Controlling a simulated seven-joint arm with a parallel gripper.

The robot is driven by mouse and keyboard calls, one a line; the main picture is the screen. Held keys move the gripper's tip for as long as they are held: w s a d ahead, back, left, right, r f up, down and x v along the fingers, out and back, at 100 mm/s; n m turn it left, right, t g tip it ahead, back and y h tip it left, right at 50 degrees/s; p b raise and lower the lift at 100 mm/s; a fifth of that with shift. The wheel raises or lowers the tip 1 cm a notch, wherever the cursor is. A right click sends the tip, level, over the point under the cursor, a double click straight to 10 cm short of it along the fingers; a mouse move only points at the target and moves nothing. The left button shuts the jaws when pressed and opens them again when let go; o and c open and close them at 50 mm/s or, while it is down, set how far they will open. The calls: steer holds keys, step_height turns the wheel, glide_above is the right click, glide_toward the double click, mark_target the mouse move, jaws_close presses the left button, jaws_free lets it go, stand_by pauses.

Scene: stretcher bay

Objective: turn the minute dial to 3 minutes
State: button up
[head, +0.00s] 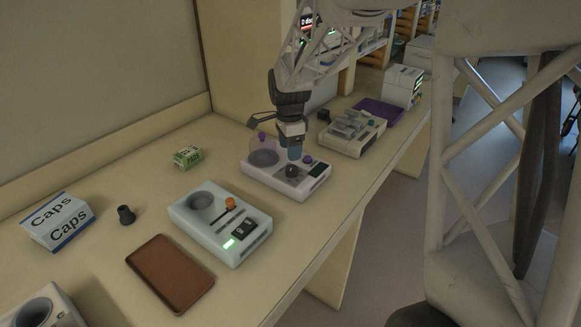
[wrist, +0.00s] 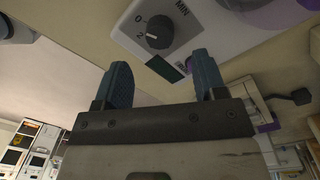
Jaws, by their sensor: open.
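The minute dial (wrist: 159,33) is a dark round knob on a white panel, next to the printed marks 0, 2 and MIN. A white line on its face points towards the 2 side. In the head view the dial (head: 292,171) sits on the front of a white device (head: 262,177) with purple parts. My gripper (wrist: 161,60) is open, its two blue fingers apart and nothing between them. In the head view my gripper (head: 295,154) points down just above the dial. The fingers appear clear of the knob.
A second white device (head: 184,222) with an orange knob stands nearer, beside a brown tray (head: 170,274). A beige machine (head: 340,144) stands behind. A green-white box (head: 187,157), a Caps box (head: 58,221) and a black stopper (head: 127,215) lie left. Bare counter lies between them.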

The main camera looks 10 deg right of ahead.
mark_target(291, 167)
steer(key=shift+s+f, duration=0.2)
steer(key=shift+f, duration=3.25)
steer(key=c, duration=0.9)
